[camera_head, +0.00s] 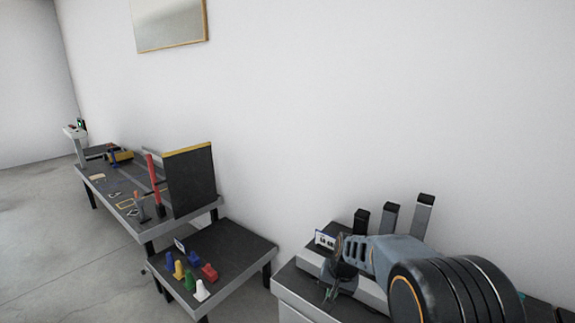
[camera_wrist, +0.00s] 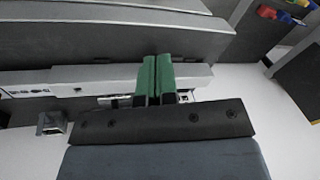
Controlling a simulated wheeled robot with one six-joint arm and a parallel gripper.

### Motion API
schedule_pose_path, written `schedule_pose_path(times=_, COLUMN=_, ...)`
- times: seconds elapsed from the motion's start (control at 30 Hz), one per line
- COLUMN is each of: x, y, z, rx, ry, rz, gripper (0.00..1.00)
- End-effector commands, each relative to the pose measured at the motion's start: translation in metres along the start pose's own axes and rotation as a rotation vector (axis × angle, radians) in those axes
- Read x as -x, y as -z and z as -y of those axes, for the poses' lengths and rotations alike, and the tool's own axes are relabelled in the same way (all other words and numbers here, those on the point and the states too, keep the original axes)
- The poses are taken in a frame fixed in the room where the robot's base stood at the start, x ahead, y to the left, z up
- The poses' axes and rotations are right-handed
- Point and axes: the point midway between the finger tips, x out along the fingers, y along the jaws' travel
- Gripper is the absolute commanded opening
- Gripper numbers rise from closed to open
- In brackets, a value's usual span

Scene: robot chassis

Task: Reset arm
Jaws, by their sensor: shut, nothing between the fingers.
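My arm reaches in from the lower right of the head view, over a grey counter (camera_head: 296,284). My gripper (camera_wrist: 157,68) shows in the wrist view as two green fingers pressed together, with nothing between them. In the head view the end of the arm is small and dark, and the fingertips are hard to make out there. In the wrist view the fingers lie in front of a light grey ledge (camera_wrist: 60,80); I cannot tell whether they touch it.
Upright black-and-grey posts (camera_head: 389,219) stand behind my arm on the counter. A low dark table (camera_head: 235,245) holds several coloured pieces (camera_head: 189,282). A longer workbench (camera_head: 112,204) with tools and a dark upright panel (camera_head: 191,181) is farther left. Open floor (camera_head: 50,240) lies left.

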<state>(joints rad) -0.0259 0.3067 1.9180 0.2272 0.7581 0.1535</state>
Motion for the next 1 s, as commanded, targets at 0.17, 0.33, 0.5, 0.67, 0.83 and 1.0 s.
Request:
schedule_pose_path(times=0.17, x=0.055, y=-0.071, z=-0.029, rx=0.167, ry=-0.072, rz=0.013, gripper=0.0)
schedule_pose_path(times=0.33, x=0.092, y=-0.129, z=-0.054, rx=0.274, ry=-0.126, rz=-0.02, gripper=0.0)
schedule_pose_path(times=0.5, x=0.114, y=-0.162, z=-0.069, rx=0.309, ry=-0.149, rz=-0.093, gripper=0.0)
schedule_pose_path(times=0.67, x=0.13, y=-0.172, z=-0.07, rx=0.313, ry=-0.141, rz=-0.17, gripper=0.0)
schedule_pose_path(times=0.83, x=0.143, y=-0.171, z=-0.07, rx=0.314, ry=-0.134, rz=-0.219, gripper=0.0)
schedule_pose_path(times=1.0, x=0.144, y=-0.171, z=-0.07, rx=0.314, ry=-0.133, rz=-0.224, gripper=0.0)
